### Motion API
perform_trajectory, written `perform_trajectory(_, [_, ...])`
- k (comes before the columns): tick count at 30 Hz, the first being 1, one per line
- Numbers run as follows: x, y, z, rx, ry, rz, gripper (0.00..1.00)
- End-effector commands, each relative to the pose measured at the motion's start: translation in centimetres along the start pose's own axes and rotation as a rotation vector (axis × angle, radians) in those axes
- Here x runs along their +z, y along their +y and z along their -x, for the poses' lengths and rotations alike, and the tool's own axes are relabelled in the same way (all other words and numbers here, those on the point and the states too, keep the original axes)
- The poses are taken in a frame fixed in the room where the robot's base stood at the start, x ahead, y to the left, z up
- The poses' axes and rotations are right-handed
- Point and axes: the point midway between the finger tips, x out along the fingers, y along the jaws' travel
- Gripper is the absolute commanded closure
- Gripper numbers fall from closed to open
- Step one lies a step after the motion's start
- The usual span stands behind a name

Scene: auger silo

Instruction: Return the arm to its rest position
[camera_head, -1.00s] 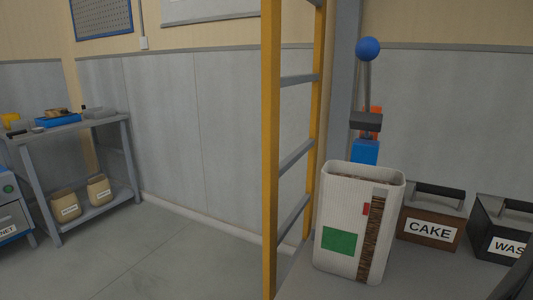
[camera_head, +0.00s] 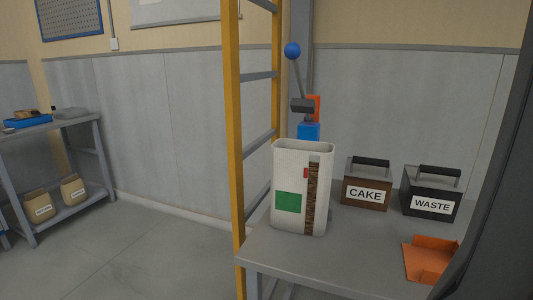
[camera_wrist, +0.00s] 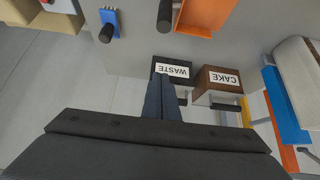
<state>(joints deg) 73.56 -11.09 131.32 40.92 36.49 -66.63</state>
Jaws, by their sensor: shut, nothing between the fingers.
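My gripper (camera_wrist: 166,98) shows in the wrist view, its two dark fingers together with nothing between them. It hangs in the air over the bench area, with the waste box (camera_wrist: 172,66) and the cake box (camera_wrist: 216,82) beyond its tips. The gripper is not visible in the head view. A dark part of my arm (camera_head: 497,165) fills the right edge there.
A bench (camera_head: 350,245) holds a white bin (camera_head: 289,222) with a green patch, the boxes CAKE (camera_head: 366,206) and WASTE (camera_head: 431,215), and an orange tray (camera_head: 425,270). A yellow ladder (camera_head: 234,140) stands at the bench's left. A grey shelf (camera_head: 80,128) stands far left. Floor between is clear.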

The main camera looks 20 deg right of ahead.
Motion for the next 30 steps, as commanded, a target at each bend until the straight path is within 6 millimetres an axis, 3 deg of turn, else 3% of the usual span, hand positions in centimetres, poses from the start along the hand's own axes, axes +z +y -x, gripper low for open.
perform_trajectory(8, [0.1, -4.5, -1.4, -0.064, -0.042, 0.031, 1.0])
perform_trajectory(14, [0.8, -9.7, -2.6, -0.132, -0.094, 0.076, 1.0])
perform_trajectory(20, [2.9, -17.9, -3.8, -0.226, -0.188, 0.151, 1.0])
perform_trajectory(24, [5.5, -23.9, -3.9, -0.285, -0.27, 0.219, 1.0])
perform_trajectory(30, [10.2, -31.1, -3.1, -0.337, -0.384, 0.325, 1.0])
